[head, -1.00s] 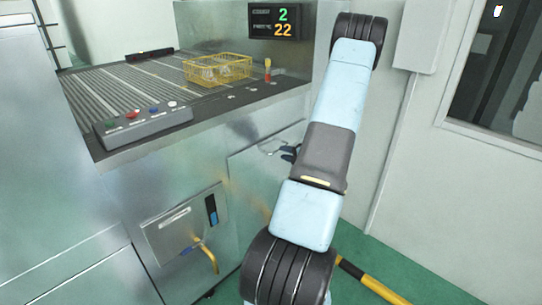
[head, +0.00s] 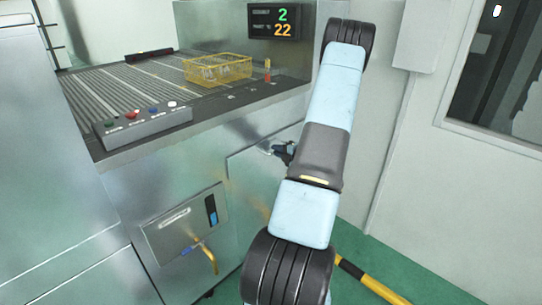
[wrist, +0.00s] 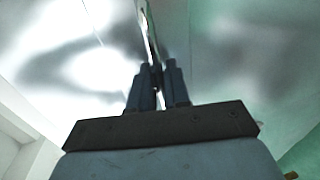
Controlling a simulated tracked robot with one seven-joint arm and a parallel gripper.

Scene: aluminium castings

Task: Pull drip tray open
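A flat metal front panel (head: 252,172), which looks like the drip tray front, sits low in the machine's side and looks flush with it. Its small bar handle (head: 266,147) is near the panel's top edge, partly hidden by my gripper. My gripper (head: 282,151) is at the handle, mostly behind my arm in the head view. In the wrist view, the two dark fingers of my gripper (wrist: 158,78) are close together. The thin metal handle (wrist: 150,35) runs between them and fills the narrow gap.
A yellow wire basket (head: 220,69) stands on the ribbed machine top. A button box (head: 140,124) is at the front edge. A spout with a yellow end (head: 210,261) sticks out low on the left. A yellow-black bar (head: 370,281) lies low at right.

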